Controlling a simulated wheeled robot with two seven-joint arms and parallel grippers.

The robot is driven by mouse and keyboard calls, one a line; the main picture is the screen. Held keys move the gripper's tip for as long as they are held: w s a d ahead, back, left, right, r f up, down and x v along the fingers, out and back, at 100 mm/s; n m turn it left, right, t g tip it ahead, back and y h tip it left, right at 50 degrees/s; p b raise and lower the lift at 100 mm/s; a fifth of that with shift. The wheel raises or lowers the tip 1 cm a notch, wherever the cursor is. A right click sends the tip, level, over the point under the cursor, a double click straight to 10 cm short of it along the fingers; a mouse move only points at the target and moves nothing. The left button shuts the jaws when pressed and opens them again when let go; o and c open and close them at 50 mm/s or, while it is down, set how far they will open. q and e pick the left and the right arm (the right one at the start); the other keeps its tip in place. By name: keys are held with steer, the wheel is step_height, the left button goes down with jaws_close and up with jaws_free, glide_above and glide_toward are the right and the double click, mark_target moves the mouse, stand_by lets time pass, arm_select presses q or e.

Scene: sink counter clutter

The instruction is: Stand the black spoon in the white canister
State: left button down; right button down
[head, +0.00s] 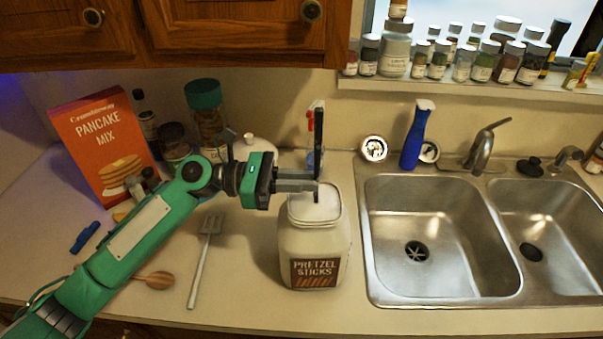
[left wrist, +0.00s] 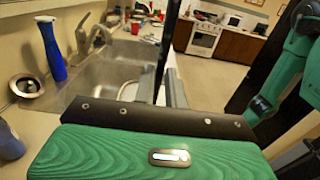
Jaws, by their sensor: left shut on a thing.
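The white canister (head: 315,245), labelled "Pretzel Sticks", stands upright on the counter, left of the sink, with its open top facing up. My left gripper (head: 316,181) is over the canister's mouth and shut on the black spoon (head: 319,140). The spoon is held upright, and its lower end overlaps the canister's opening in the head view. I cannot tell whether that end is inside or just above the rim. In the left wrist view the spoon (left wrist: 165,45) shows as a dark upright strip between the fingers. My right gripper is not in view.
A double sink (head: 420,240) lies to the right, with a blue bottle (head: 416,135) behind it. A grey spatula (head: 206,255) and a wooden spoon (head: 155,280) lie left of the canister. A pancake mix box (head: 105,145) and jars stand at the back left.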

arm_select(q)
steer(key=shift+f+b, duration=0.7)
steer(key=shift+f, duration=1.25)
steer(key=c, duration=1.4)
jaws_free()
steer(key=shift+o, duration=0.2)
steer(key=a+b, duration=0.4)
steer(key=a, duration=0.9)
steer(key=shift+a, duration=0.4)
